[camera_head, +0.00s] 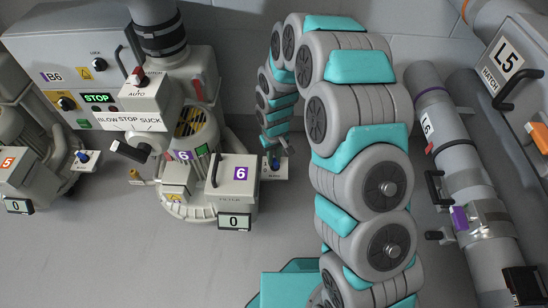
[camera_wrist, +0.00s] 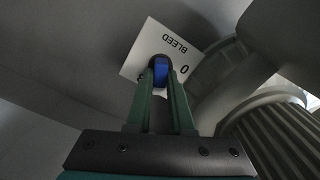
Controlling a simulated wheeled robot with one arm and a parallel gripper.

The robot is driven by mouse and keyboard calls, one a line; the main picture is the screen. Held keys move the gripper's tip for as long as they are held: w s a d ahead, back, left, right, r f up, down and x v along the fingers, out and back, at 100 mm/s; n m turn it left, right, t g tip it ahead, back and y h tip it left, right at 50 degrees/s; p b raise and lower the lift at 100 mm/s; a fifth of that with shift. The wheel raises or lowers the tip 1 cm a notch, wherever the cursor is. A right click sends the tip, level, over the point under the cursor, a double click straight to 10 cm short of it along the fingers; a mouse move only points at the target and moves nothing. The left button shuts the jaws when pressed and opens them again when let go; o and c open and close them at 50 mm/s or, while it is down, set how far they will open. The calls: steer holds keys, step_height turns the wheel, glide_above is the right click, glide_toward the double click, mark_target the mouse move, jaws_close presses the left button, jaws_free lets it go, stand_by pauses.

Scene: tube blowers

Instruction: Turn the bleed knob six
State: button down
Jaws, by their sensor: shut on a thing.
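The bleed knob (camera_wrist: 161,68) is blue and sits on a white plate marked BLEED and 0 (camera_wrist: 175,43) in the wrist view. My gripper (camera_wrist: 161,78) is shut on the knob, with a green finger on each side of it. In the head view my gripper (camera_head: 275,150) reaches down to the small plate (camera_head: 272,172) at the right side of the filter box (camera_head: 237,178) marked 6. The knob (camera_head: 275,164) shows there as a small blue spot, partly hidden by my gripper.
A display reading 0 (camera_head: 234,222) is at the filter box's front. Another blue knob (camera_head: 83,156) stands by unit 5 at left. The B6 cabinet (camera_head: 70,75) shows a green STOP display. The L6 pipe (camera_head: 450,150) stands right of my arm. The floor in front is clear.

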steer(key=shift+m, duration=0.5)
steer(key=c, duration=0.8)
jaws_free()
step_height(320, 180, up, 8)
steer(key=shift+f+p, duration=0.1)
steer(key=shift+p, duration=0.35)
